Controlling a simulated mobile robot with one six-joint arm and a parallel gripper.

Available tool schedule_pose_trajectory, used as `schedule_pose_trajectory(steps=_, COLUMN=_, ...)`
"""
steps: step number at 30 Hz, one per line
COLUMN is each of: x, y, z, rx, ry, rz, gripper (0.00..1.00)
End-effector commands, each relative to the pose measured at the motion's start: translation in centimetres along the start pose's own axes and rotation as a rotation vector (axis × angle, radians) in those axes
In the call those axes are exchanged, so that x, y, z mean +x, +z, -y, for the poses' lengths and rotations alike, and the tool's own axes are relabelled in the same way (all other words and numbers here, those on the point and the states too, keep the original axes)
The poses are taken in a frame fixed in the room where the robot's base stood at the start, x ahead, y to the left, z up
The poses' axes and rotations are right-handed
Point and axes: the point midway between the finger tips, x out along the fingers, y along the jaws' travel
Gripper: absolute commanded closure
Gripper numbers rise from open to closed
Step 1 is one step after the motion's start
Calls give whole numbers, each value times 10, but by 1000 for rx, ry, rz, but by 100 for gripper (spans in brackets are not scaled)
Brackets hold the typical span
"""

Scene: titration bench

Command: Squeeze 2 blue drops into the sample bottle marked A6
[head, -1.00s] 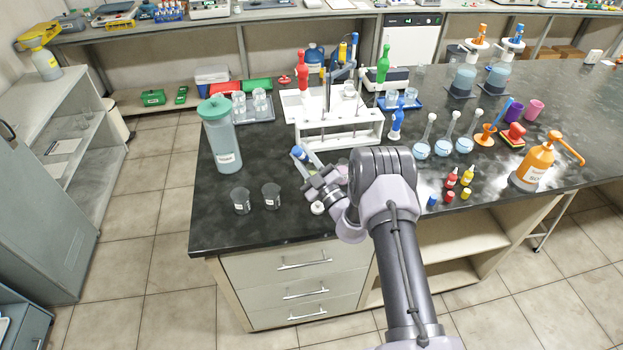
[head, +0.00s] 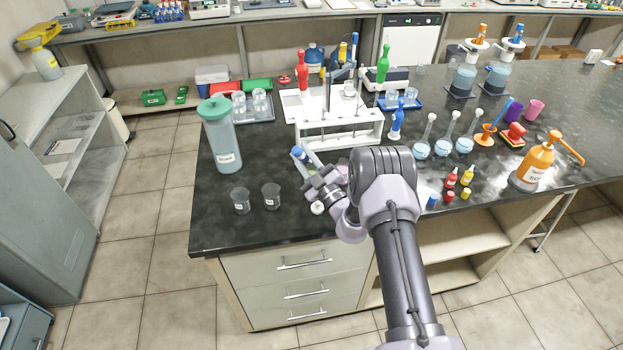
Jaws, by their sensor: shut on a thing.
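My gripper (head: 307,172) is over the front left part of the bench, left of my forearm. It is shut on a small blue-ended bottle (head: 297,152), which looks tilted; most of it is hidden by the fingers. Two small dark glass vessels, one on the left (head: 240,200) and one on the right (head: 271,195), stand left of the gripper with white labels too small to read. A small white round thing (head: 317,208) sits just below the gripper, partly hidden. I cannot tell which vessel is marked A6, and no drops are visible.
A white tube rack (head: 340,131) stands behind the gripper. A large teal-lidded bottle (head: 220,140) is at the left. Red (head: 451,178) and yellow (head: 467,176) dropper bottles and small caps, one blue (head: 432,200), are right of my arm. The front left bench corner is clear.

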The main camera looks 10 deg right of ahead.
Motion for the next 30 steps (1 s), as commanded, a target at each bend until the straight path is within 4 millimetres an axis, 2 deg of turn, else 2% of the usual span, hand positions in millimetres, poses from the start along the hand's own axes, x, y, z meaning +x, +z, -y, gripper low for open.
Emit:
schedule_pose_trajectory(steps=11, x=0, y=-1, z=-1, rx=0, ry=0, rz=0, gripper=80)
schedule_pose_trajectory(steps=25, x=20, y=-48, z=-39, rx=0, ry=0, rz=-1, gripper=80)
schedule_pose_trajectory(steps=30, x=22, y=-53, z=-43, rx=0, ry=0, rz=0, gripper=80)
